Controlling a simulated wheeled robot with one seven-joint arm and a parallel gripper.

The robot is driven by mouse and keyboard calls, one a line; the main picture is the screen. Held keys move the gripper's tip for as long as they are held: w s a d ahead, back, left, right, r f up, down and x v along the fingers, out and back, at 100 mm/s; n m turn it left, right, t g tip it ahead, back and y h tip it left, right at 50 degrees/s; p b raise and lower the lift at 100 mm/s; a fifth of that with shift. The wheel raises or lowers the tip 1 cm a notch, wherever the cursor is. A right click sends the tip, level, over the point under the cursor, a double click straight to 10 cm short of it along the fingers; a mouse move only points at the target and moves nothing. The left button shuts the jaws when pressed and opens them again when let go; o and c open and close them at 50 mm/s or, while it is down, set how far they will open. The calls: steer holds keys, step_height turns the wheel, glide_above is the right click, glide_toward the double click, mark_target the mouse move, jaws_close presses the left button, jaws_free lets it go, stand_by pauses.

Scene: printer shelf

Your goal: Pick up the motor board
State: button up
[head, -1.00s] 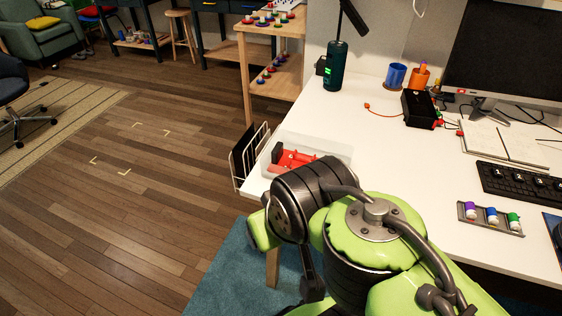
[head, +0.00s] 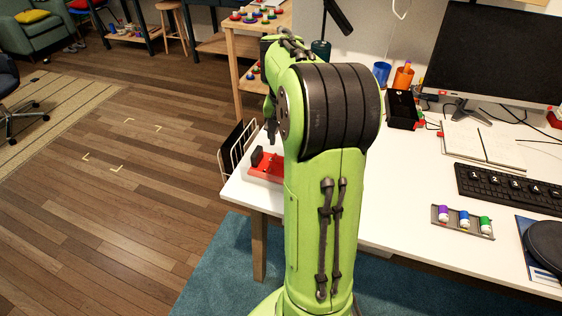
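A red piece (head: 270,173) with a dark block on it lies near the left end of the white desk in the head view. It may be the motor board, but my arm covers its right part and I cannot be sure. The clear tray around the red parts is mostly hidden now. My gripper (head: 271,132) hangs down just above and behind the red piece, seen small and dark beside my green arm. The fingers are too small and partly covered to show whether they are open or shut. I see no clear contact with the red piece.
A white wire rack (head: 238,150) stands at the desk's left edge. A wooden shelf (head: 250,84) with coloured pieces is behind it. A black box (head: 403,110), blue cup (head: 381,73), keyboard (head: 508,188) and small bottle tray (head: 463,231) are to the right.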

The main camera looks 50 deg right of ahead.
steer(key=s+d+f+m+y, duration=0.1)
steer(key=d+f+m, duration=0.15)
steer(key=d, duration=0.45)
steer(key=f+b, duration=0.1)
steer(key=f, duration=0.2)
steer(key=f+b, duration=0.1)
steer(key=f, duration=0.3)
steer(key=f+b, duration=0.1)
steer(key=f, duration=0.2)
steer(key=shift+s+a+f, duration=0.2)
steer(key=shift+s+f, duration=0.1)
steer(key=shift+f, duration=0.1)
steer(key=f+b, duration=0.1)
steer(key=f, duration=0.2)
steer(key=f+b, duration=0.2)
steer(key=shift+w+a+f, duration=0.1)
steer(key=shift+a+f, duration=0.1)
steer(key=shift+f, duration=0.2)
steer(key=shift+r, duration=0.1)
